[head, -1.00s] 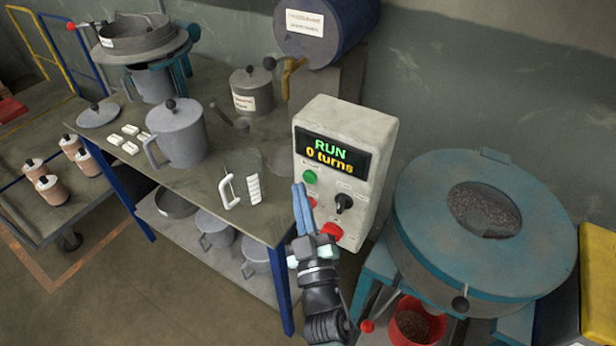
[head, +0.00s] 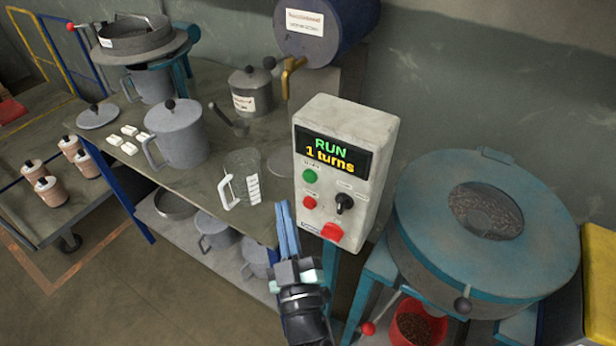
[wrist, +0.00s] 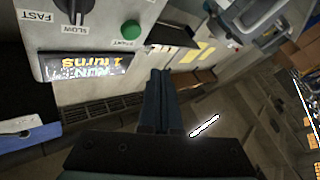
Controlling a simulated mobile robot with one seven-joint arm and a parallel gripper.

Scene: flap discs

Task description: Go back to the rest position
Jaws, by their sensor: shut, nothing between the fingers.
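My gripper (head: 284,204) is shut and empty, its blue fingers together, in front of the bench's right end and to the lower left of the control box. In the wrist view the closed fingers (wrist: 161,76) point away beside the box. The control box (head: 345,180) has a lit display (head: 331,149) reading "RUN 1 turns". It bears a green button (head: 310,175), a smaller red button (head: 310,201), a black knob (head: 344,203) and a large red button (head: 332,232). The gripper is apart from these buttons in the head view.
A blue round machine (head: 430,255) with a red bucket (head: 414,322) below stands at right. The bench (head: 190,185) holds a lidded grey pot (head: 177,135), a clear measuring jug (head: 243,177), a scoop (head: 232,122) and white blocks. A cart (head: 28,205) with several bottles is at left.

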